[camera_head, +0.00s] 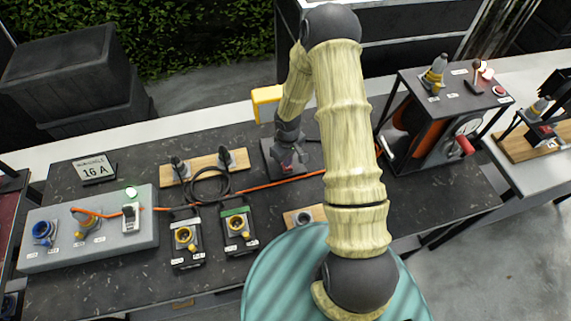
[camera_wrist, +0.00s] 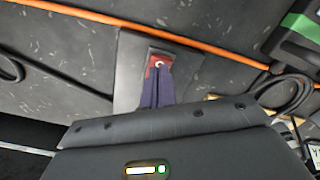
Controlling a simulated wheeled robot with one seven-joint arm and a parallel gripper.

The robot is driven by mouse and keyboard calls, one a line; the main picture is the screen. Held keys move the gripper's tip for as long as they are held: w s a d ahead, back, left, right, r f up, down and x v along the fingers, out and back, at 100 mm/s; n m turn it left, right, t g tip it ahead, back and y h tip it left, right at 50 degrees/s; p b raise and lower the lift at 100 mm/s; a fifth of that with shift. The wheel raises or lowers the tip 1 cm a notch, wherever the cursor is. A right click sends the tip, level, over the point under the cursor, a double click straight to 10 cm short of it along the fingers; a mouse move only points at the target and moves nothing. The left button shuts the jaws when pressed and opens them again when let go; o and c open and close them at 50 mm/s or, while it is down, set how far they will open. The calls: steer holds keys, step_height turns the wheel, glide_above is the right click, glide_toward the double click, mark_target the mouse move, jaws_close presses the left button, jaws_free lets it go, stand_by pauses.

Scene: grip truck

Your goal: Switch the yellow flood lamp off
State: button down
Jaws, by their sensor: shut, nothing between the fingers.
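The yellow flood lamp (camera_head: 265,97) stands at the back of the dark bench, partly hidden by my arm. Its dark grey base (camera_head: 270,158) also shows in the wrist view (camera_wrist: 130,70). A red switch (camera_wrist: 153,64) with a white mark sits on that base. My gripper (camera_head: 292,163) is low over the base, shut and empty. Its dark blue fingers (camera_wrist: 157,90) are together at the switch and cover its lower part. I cannot tell whether they touch it. The lamp's front is hidden, so I cannot tell whether it is lit.
An orange cable (camera_head: 270,183) crosses the bench close to the base. A grey socket box (camera_head: 115,250), two black connector units (camera_head: 187,242) and a wooden holder with plugs (camera_head: 205,165) stand left. A cable-reel frame (camera_head: 435,150) stands right.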

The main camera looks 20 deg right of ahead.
steer(key=shift+f+b, duration=0.45)
steer(key=shift+f, duration=0.1)
stand_by(0.6)
steer(key=shift+s+f, duration=0.1)
steer(key=shift+f+b, duration=0.3)
stand_by(0.4)
steer(key=shift+r+p, duration=2.7)
steer(key=shift+r, duration=0.85)
